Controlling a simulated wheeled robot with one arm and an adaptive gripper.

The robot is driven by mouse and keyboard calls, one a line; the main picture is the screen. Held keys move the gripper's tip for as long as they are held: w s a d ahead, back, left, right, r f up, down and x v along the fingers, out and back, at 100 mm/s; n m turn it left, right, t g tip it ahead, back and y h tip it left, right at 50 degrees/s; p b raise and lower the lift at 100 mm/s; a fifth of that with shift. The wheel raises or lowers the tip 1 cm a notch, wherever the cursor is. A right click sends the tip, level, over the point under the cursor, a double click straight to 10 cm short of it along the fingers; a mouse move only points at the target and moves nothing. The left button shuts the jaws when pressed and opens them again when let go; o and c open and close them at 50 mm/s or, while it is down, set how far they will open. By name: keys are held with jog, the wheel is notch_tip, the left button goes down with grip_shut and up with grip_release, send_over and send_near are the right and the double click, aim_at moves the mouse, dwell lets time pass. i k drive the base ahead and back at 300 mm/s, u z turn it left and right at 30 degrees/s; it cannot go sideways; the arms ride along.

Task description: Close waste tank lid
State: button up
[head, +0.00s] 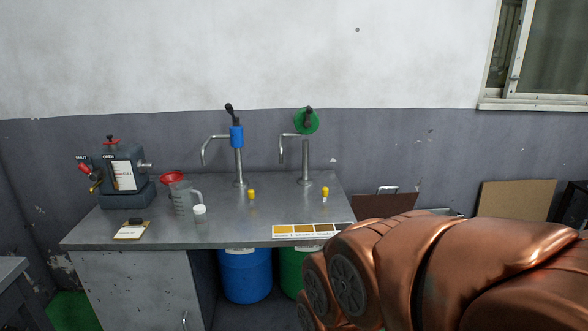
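A dark brown panel (383,205) stands tilted up just right of the bench, with a metal handle (388,189) at its top edge. It looks like a raised lid, but I cannot tell for sure that it belongs to the waste tank. Whatever lies below it is hidden behind my copper-coloured arm, which fills the lower right of the head view. My gripper is outside the view, so its distance from the panel does not show.
A metal bench (225,210) holds a dark fixture (124,175), a grey jug (186,199), a red funnel (172,177) and two pump taps. Blue (245,275) and green (290,268) drums stand below. A tan board (515,198) leans near the wall at right.

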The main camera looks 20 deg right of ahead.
aim_at(365, 207)
jog(key=z, duration=1.3)
jog(key=k, duration=0.5)
jog(key=z, duration=0.6)
jog(key=i, duration=1.35)
jog(key=u, duration=0.3)
jog(key=i, duration=0.85)
jog(key=u, duration=1.45)
jog(key=i, duration=0.45)
jog(key=u, duration=0.4)
